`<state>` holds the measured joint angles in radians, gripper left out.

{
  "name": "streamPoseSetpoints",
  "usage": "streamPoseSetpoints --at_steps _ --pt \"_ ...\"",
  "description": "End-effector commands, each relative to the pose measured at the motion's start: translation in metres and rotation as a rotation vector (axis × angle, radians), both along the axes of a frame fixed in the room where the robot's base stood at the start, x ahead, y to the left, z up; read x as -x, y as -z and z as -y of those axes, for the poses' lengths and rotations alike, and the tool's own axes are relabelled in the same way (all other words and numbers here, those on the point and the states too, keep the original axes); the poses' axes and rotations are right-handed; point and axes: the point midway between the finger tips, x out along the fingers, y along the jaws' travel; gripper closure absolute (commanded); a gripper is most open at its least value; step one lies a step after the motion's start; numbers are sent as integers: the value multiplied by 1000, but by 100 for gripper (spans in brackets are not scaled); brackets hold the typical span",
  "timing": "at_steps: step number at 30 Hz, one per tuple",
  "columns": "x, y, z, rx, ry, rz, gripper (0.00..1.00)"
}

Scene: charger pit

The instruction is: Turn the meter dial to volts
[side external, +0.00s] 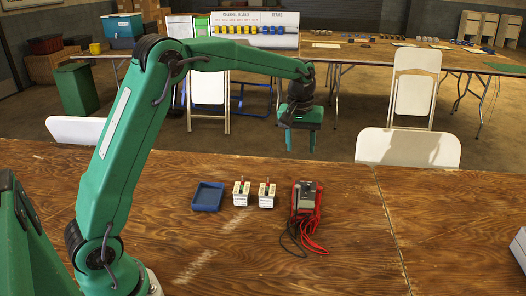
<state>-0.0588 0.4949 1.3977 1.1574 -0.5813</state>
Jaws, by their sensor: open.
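A red multimeter (306,202) with a dark grey face lies on the wooden table, right of centre. Red and black leads (305,240) are bunched at its near end. Its dial is too small to make out, so I cannot tell where it points. My gripper (300,142) is open and points down with nothing seen between its fingers. In the picture it is above the meter and apart from it.
Two white box-shaped units (254,194) stand left of the meter, close beside it. A shallow blue tray (207,196) lies further left. The wooden table (345,250) is clear right of the meter. White folding chairs (408,148) stand behind the far edge.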

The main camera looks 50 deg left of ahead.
Motion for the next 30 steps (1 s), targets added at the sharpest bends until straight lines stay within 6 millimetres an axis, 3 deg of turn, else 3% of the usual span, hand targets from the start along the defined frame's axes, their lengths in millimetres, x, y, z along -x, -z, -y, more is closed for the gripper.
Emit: streamPoseSetpoints --at_steps 6,12,30 --pt "-31 42 -7 8 -81 -54 54" --pt "-47 68 -10 11 -132 -83 54" --pt "-51 90 -11 12 -146 -93 54"
